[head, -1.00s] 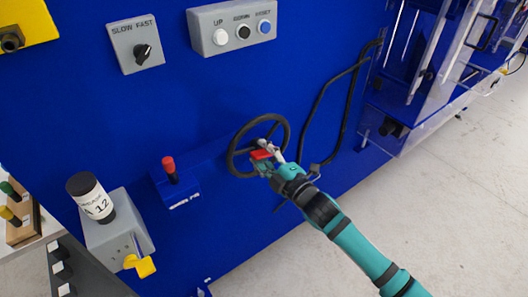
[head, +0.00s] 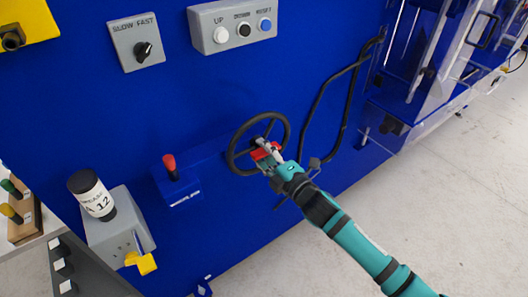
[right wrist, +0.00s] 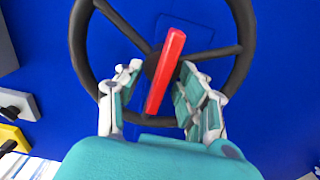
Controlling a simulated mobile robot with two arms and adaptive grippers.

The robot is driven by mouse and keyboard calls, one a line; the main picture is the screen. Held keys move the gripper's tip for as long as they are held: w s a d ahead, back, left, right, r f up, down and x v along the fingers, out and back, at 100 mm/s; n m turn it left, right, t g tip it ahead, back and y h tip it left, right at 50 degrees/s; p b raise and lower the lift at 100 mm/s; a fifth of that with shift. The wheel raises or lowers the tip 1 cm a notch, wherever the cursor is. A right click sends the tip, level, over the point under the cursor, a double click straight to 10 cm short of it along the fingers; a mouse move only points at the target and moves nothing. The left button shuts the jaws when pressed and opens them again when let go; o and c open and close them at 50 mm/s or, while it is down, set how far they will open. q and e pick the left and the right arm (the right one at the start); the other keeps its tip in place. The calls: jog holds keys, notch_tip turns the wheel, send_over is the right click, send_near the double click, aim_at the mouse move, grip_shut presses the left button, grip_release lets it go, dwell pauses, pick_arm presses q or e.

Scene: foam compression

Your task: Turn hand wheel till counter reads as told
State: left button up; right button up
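The black hand wheel (head: 234,150) is on the blue machine front in the head view. It fills the top of the right wrist view (right wrist: 243,60), with spokes meeting at a dark hub. A red bar-shaped handle (right wrist: 166,72) stands over the hub; it also shows in the head view (head: 266,150). My right gripper (head: 266,152) is at the wheel's lower right part. In the right wrist view its two fingers (right wrist: 158,82) are apart, one on each side of the red bar, with blue gaps visible. No counter reading is visible. My left gripper is not in view.
A red-topped lever (head: 170,165) is left of the wheel. A grey panel with UP, DOWN and RESET buttons (head: 232,27) and a SLOW/FAST switch (head: 140,45) are above. A labelled grease can (head: 92,196) stands on a grey box at left. A black bent rail (head: 322,110) is close right.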

jog(key=o, duration=0.4)
jog(key=shift+c, duration=0.2)
jog(key=v, duration=1.2)
jog(key=shift+f, duration=0.1)
